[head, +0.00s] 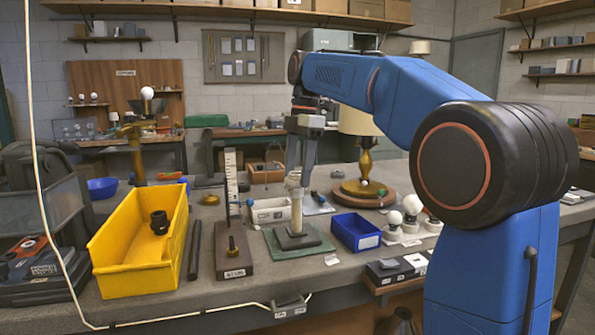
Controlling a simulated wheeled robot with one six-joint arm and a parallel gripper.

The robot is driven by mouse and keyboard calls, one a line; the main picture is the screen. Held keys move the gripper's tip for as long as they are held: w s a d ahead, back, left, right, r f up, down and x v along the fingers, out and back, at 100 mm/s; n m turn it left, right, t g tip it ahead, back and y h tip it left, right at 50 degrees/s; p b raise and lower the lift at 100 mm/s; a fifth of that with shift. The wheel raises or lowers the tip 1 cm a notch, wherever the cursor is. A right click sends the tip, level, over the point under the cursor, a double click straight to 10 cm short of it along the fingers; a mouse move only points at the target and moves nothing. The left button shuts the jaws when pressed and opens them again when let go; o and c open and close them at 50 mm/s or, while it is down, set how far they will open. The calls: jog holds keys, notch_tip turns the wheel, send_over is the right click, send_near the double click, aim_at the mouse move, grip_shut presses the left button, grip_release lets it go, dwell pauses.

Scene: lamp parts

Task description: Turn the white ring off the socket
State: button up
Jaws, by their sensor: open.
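A pale upright post stands on a dark square base (297,239) on a green mat (318,245) on the bench. The white ring and socket (296,184) appear at the top of this post, small and partly hidden by my gripper. I cannot tell the ring from the socket at this size. My gripper (298,176) points straight down at the post's top, and its jaws are open. Whether the fingers touch the ring I cannot tell.
A yellow bin (140,262) with a black part (159,222) stands left. A labelled upright gauge (231,185) is close left of the post. A blue bin (355,231), white bulbs (412,205) and a brass lamp (366,165) stand right. A cable runs along the bench's front.

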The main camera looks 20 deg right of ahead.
jog(key=m, duration=0.6)
jog(key=shift+s+m+t, duration=0.1)
jog(key=shift+m+t, duration=0.3)
jog(key=m, duration=0.6)
jog(key=shift+t+h, duration=0.3)
jog(key=c, duration=1)
jog(key=n, duration=0.4)
jog(key=shift+n, duration=0.4)
jog(key=shift+n+g, duration=0.4)
jog(key=shift+n, duration=0.7)
jog(key=n, duration=0.3)
jog(key=shift+r, duration=0.1)
jog(key=n, duration=0.4)
jog(key=shift+g, duration=0.4)
